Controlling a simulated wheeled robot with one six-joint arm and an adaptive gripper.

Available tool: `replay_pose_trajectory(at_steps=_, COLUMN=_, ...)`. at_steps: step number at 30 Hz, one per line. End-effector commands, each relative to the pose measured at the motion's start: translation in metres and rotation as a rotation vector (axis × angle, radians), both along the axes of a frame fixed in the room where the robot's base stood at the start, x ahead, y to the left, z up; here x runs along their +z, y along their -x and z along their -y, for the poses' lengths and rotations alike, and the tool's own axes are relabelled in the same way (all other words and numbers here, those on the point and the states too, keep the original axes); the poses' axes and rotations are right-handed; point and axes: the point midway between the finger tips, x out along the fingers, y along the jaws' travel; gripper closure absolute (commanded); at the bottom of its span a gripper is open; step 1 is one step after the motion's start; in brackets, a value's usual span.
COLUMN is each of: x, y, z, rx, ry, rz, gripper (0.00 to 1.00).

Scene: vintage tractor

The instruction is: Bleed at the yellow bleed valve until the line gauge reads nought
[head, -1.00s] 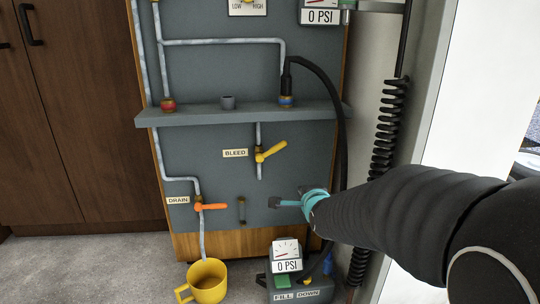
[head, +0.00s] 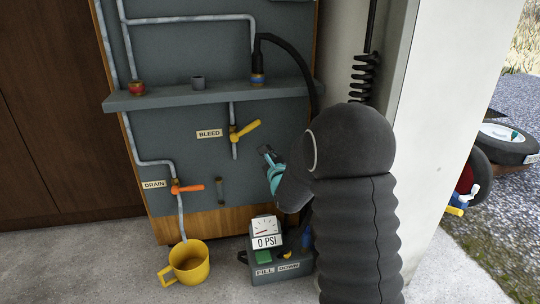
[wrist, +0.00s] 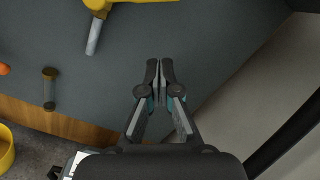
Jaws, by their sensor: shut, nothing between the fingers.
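The yellow bleed valve (head: 246,130) is on the grey panel beside its BLEED label (head: 209,134), its handle tilted up to the right. In the wrist view a yellow part of it (wrist: 98,4) shows at the top edge, cut off. My gripper (head: 265,150) is below and to the right of the valve, apart from it. The wrist view shows its fingertips (wrist: 160,65) together and empty. The pump's gauge (head: 264,232) reads 0 PSI. The gauge at the panel's upper right is out of view now.
The orange drain valve (head: 187,188) is at lower left, above a yellow mug (head: 189,263) on the floor. A shelf (head: 175,98) crosses the panel above the bleed valve. A black hose (head: 297,55) runs down from the shelf's right part, near my gripper.

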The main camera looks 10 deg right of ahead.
Motion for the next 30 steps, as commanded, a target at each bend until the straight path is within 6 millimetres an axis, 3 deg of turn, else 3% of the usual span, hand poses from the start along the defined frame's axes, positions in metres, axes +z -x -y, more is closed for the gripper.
replay_pose_trajectory(at_steps=9, x=0.007, y=-0.056, z=-0.004, rx=0.001, ry=0.001, rz=0.002, gripper=1.00)
replay_pose_trajectory(at_steps=18, x=0.033, y=-0.060, z=-0.020, rx=0.000, ry=0.001, rz=0.000, gripper=1.00)
replay_pose_trajectory(at_steps=30, x=0.036, y=-0.061, z=-0.022, rx=-0.001, ry=0.001, rz=-0.001, gripper=1.00)
